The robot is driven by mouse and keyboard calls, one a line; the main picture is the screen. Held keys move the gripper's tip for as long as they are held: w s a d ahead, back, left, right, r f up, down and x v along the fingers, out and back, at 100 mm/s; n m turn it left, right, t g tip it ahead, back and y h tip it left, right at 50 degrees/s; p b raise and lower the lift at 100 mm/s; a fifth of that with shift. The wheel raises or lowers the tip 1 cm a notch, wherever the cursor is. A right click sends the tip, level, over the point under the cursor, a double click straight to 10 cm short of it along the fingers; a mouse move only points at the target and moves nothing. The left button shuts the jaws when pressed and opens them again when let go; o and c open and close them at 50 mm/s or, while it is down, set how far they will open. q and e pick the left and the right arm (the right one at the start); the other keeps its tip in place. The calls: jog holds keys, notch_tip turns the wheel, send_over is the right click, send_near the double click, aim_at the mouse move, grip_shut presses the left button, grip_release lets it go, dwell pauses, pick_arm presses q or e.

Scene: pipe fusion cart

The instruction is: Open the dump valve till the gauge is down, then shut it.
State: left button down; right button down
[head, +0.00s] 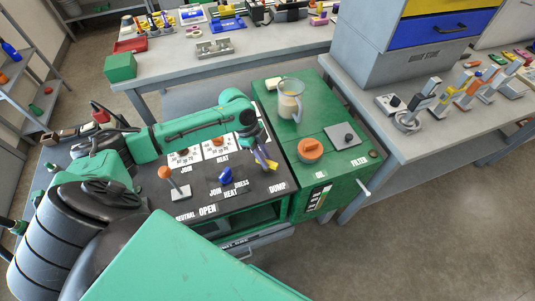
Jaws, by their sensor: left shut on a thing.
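The cart's black control panel (255,190) lies in front of me. My left gripper (266,164) points down at its right side, just above the white DUMP label (277,187). It is shut on a small part there, which I take to be the dump valve handle; the fingers hide most of it, and its turn cannot be told. White dial plates marked JOIN (184,157) and HEAT (217,147) sit at the panel's back. Their readings are too small to tell, and my left arm covers part of the area behind. My right gripper is out of view.
An orange-knobbed lever (173,183) and a blue knob (224,175) stand left of the gripper. The green cabinet (325,160) on the right carries a clear jug (290,100), an orange cap (310,149) and a grey filter plate (342,137). Workbenches stand behind.

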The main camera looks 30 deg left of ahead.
pick_arm(q)
jog(key=m, duration=0.2)
jog(key=m+g+b, duration=0.1)
jog(key=shift+w+a+r+m, duration=0.1)
jog(key=shift+w+a+m, duration=0.2)
jog(key=shift+w, duration=0.1)
jog(key=shift+w+d+r+m+g+y+b, duration=0.1)
jog(key=shift+m+g+y+b, duration=0.25)
jog(key=shift+m, duration=0.8)
jog(key=shift+m+g+y+b, duration=0.15)
jog(key=shift+m+g+b, duration=0.3)
jog(key=shift+m, duration=0.7)
jog(key=c, duration=0.8)
grip_release()
jog(key=shift+o, duration=0.2)
jog(key=shift+w+f, duration=0.1)
jog(key=shift+f, duration=0.1)
